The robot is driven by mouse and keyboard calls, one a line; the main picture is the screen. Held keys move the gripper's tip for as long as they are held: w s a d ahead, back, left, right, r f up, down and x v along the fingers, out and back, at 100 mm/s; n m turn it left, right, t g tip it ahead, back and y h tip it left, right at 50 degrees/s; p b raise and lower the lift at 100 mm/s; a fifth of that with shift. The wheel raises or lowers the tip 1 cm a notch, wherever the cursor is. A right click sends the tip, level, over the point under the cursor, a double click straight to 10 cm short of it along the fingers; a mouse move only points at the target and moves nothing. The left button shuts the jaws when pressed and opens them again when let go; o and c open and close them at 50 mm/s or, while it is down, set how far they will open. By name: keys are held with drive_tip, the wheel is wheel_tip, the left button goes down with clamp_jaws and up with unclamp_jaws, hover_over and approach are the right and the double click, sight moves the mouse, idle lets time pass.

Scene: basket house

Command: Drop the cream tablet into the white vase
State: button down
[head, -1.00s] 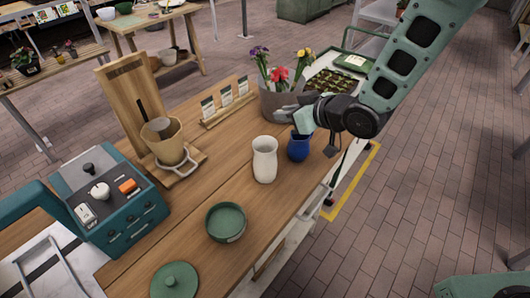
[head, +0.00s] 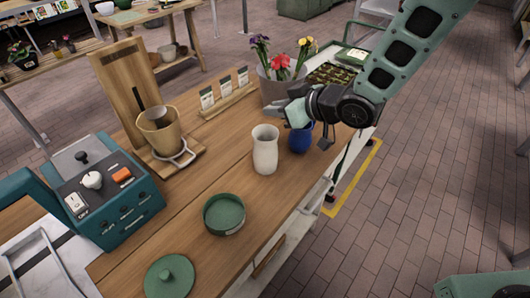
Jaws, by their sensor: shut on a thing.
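My gripper (head: 286,108) is above the table, up and slightly right of the white vase in the picture, partly in front of the blue vase. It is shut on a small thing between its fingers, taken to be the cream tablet. The fingers and wrist hide it, so its shape and color cannot be made out. No cream tablet shows elsewhere on the table.
A blue vase (head: 300,138) stands close right of the white vase. A flower pot (head: 270,90) is behind. A green bowl (head: 224,214), green lid (head: 169,276), wooden dripper stand (head: 178,160) and teal machine (head: 108,193) are left and front.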

drive_tip(key=c, duration=1.2)
unclamp_jaws()
drive_tip(key=shift+c, duration=0.2)
drive_tip(key=b+v, duration=0.4)
drive_tip(key=v, duration=1.3)
drive_tip(key=shift+d+b, duration=0.2)
drive_tip(key=shift+b, duration=0.1)
drive_tip(key=shift+s+r, duration=0.1)
